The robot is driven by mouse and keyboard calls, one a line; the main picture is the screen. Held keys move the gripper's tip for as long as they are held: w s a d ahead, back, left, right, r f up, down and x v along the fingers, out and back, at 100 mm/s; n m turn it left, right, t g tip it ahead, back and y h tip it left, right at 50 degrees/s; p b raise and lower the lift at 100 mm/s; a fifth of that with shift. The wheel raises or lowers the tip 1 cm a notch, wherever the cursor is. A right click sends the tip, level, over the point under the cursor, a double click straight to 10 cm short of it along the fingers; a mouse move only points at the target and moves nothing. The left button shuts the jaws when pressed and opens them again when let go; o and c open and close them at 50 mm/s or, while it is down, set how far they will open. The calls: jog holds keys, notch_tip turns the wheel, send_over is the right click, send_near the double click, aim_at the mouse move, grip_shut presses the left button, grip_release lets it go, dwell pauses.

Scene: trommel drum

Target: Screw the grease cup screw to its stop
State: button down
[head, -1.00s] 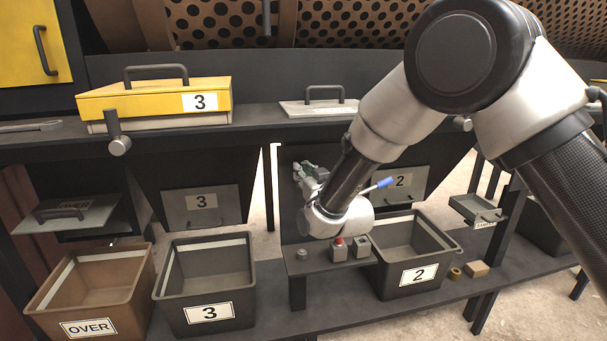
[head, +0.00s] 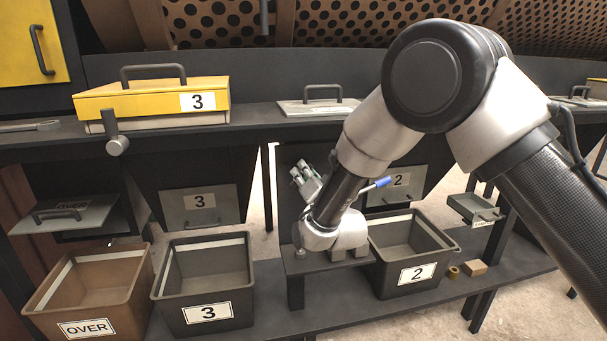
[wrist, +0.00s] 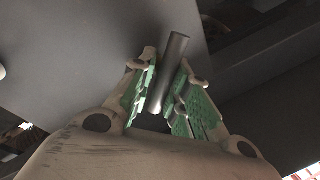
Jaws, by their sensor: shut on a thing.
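In the wrist view my gripper (wrist: 165,90) has its green-padded fingers on either side of a grey cylindrical rod (wrist: 174,58), shut on it. The rod runs up out of the fingers in front of a dark grey panel (wrist: 95,30). I cannot tell whether this rod is the grease cup screw or its handle. In the head view my gripper (head: 305,180) points up and back beneath the upper shelf, left of the hopper door marked 2 (head: 396,186). What it holds is too small to make out there, and no thread or stop is visible.
A lever with a blue tip (head: 382,182) sticks out just right of my arm. Below are a small ledge (head: 310,266), partly hidden blocks and bin 2 (head: 440,243). Bin 3 (head: 160,292) and the OVER bin (head: 36,306) stand left. The upper shelf edge (head: 240,133) lies above.

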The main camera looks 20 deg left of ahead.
jog(key=m, duration=0.3)
jog(key=m+t+h, duration=0.1)
jog(key=m, duration=0.3)
jog(key=shift+a+t, duration=0.15)
jog(key=shift+t, duration=0.15)
jog(key=m+h, duration=0.1)
jog(key=m, duration=0.3)
jog(key=m+t+h, duration=0.1)
jog(key=m, duration=0.3)
jog(key=shift+f, duration=0.2)
jog(key=m+h, duration=0.1)
jog(key=m, duration=0.3)
jog(key=m+h, duration=0.1)
jog(key=m, duration=0.2)
jog(key=shift+f+m, duration=0.1)
jog(key=shift+m, duration=0.3)
jog(key=m+h, duration=0.1)
jog(key=m, duration=0.5)
jog(key=shift+f, duration=0.2)
jog(key=shift+f+m, duration=0.1)
jog(key=shift+m, duration=0.2)
jog(key=c, duration=1.5)
grip_release()
jog(key=shift+o, duration=0.2)
jog(key=shift+s+f, duration=0.1)
